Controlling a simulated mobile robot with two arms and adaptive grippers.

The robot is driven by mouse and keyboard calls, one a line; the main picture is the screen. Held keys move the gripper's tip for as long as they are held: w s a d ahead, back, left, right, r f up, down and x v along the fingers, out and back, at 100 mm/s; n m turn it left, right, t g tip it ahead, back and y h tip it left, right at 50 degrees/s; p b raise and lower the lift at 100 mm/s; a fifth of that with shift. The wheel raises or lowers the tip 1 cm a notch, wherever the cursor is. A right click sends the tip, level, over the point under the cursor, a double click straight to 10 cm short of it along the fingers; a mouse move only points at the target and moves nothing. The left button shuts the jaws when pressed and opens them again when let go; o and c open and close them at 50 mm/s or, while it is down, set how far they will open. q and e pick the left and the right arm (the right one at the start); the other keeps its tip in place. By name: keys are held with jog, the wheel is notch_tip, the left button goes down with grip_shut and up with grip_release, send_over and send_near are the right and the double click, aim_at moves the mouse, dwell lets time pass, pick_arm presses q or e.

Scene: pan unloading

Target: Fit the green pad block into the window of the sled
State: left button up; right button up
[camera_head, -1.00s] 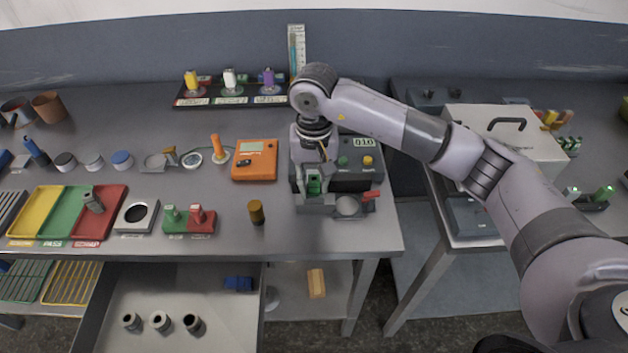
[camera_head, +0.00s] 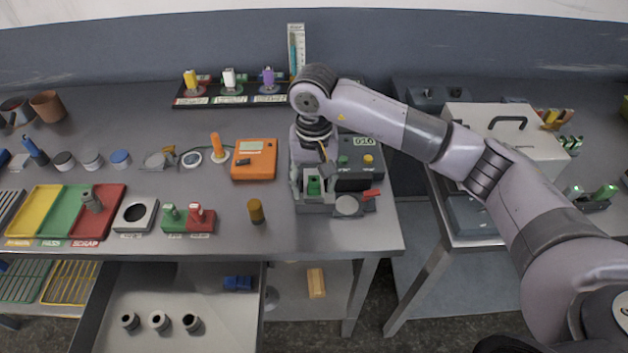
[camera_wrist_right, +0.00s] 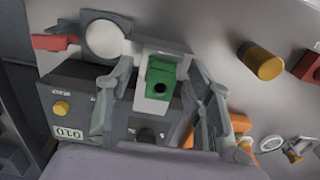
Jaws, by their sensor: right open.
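The green pad block (camera_head: 314,186) sits in the light grey sled (camera_head: 316,207) at the front of the dark tester. In the right wrist view the green block (camera_wrist_right: 161,72) stands between the fingers, with a dark round hole in its face, and the pale sled (camera_wrist_right: 150,105) shows around it. My right gripper (camera_head: 325,182) is open around the block, with a finger apart on each side; it also shows in the wrist view (camera_wrist_right: 160,64). How deep the block sits in the window is hard to tell. My left gripper is not in view.
The dark tester (camera_head: 362,160) with a display stands behind the sled. A round grey disc (camera_head: 347,206) and red lever (camera_head: 371,194) are just right. An orange meter (camera_head: 254,160) and a brown cylinder (camera_head: 256,211) stand left. Free tabletop lies between the cylinder and the sled.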

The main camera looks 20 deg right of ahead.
notch_tip(320, 180, up, 12)
dwell(0.6)
dwell(0.5)
